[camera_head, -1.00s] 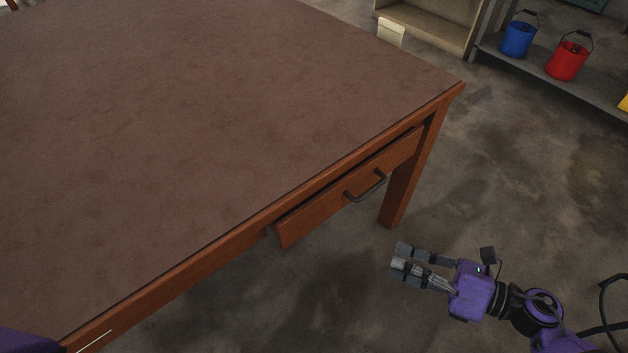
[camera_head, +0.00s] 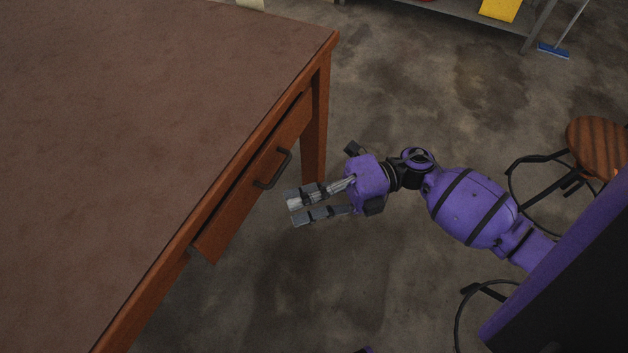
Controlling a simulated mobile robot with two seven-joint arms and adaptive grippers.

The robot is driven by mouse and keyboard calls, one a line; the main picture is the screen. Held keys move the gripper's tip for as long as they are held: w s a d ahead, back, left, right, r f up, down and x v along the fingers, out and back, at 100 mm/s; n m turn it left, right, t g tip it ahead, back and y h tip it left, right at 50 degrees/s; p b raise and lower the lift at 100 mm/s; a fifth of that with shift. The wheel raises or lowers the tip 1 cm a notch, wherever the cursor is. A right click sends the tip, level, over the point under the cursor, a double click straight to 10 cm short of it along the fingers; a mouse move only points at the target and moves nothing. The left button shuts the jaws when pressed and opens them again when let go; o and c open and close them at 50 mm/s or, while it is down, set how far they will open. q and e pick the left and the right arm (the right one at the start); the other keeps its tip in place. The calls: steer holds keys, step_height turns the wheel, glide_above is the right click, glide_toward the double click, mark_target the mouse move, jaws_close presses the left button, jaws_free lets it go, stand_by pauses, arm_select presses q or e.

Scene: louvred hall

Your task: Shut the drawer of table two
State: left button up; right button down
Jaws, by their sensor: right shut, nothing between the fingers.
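A wooden table (camera_head: 130,110) with a brown top fills the left of the head view. Its drawer (camera_head: 236,207) stands slightly out from the front, with a dark gap along its upper edge. The drawer's dark bar handle (camera_head: 275,170) faces right. My left gripper is not in view.
A table leg (camera_head: 315,125) stands beyond the drawer. A round wooden stool (camera_head: 598,148) with black legs is at the right. A shelf (camera_head: 480,18) with a yellow item (camera_head: 501,9) and a blue-headed broom (camera_head: 555,51) are at the back. The floor around my gripper is clear.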

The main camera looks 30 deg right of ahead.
mark_target(231, 202)
steer(key=w+a, duration=0.3)
steer(key=a, duration=0.4)
steer(key=shift+w, duration=0.35)
steer(key=shift+w+a, duration=0.75)
steer(key=shift+w, duration=0.35)
steer(key=shift+s, duration=0.1)
